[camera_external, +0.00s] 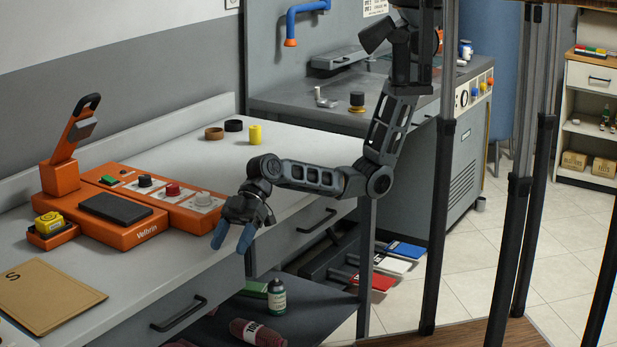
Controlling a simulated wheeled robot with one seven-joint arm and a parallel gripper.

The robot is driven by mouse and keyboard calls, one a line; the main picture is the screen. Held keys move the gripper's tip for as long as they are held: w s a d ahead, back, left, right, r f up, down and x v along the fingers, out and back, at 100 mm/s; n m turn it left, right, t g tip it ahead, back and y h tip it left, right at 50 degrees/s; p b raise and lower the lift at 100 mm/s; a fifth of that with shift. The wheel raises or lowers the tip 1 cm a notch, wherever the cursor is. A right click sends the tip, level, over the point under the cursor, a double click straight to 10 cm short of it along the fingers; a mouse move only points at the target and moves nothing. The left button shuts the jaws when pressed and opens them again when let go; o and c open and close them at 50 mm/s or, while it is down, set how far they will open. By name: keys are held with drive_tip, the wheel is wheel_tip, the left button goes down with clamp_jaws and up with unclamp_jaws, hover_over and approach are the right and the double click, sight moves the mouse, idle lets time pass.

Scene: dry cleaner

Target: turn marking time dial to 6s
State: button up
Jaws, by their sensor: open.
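An orange marking machine (128,229) labelled "Vellrin" stands on the grey workbench, with a raised lever arm and a dark plate. Its sloped panel carries a black dial (145,181), a red dial (173,189) and a light grey dial (203,198). The markings by the dials are too small to read, so I cannot tell which is the marking time dial. My gripper (233,237) is open and empty, with its blue fingertips pointing down near the bench's front edge. It is in front of and to the right of the grey dial, apart from it.
A yellow cylinder (255,134), a black ring (233,125) and a brown ring (214,133) lie at the back of the bench. A tan folder (45,297) marked "S" lies front left. The bench right of the machine is mostly clear. A drawer handle (178,313) sticks out below.

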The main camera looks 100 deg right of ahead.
drive_tip(key=shift+g+h, duration=0.5)
drive_tip(key=shift+h, duration=0.1)
drive_tip(key=w+d+r, duration=0.2)
drive_tip(key=w, duration=0.1)
drive_tip(key=w+d+r, duration=0.1)
drive_tip(key=w, duration=0.1)
drive_tip(key=shift+w, duration=0.15)
drive_tip(key=w+d+r+m+h+b, duration=0.1)
drive_tip(key=w+d+r+m+h, duration=0.1)
drive_tip(key=w+d, duration=0.35)
drive_tip(key=w+d+r+m+h, duration=0.1)
drive_tip(key=w+d+r, duration=0.15)
drive_tip(key=d, duration=0.65)
drive_tip(key=m+g+h+b, duration=0.1)
drive_tip(key=m+h+b, duration=0.1)
drive_tip(key=m+h, duration=0.35)
approach(145, 176)
drive_tip(key=f, duration=0.2)
drive_tip(key=shift+m+y, duration=0.25)
drive_tip(key=shift+y, duration=0.1)
drive_tip(key=x, duration=0.7)
drive_tip(key=shift+w+d+r, duration=0.2)
drive_tip(key=shift+w+d, duration=0.1)
drive_tip(key=shift+w, duration=0.05)
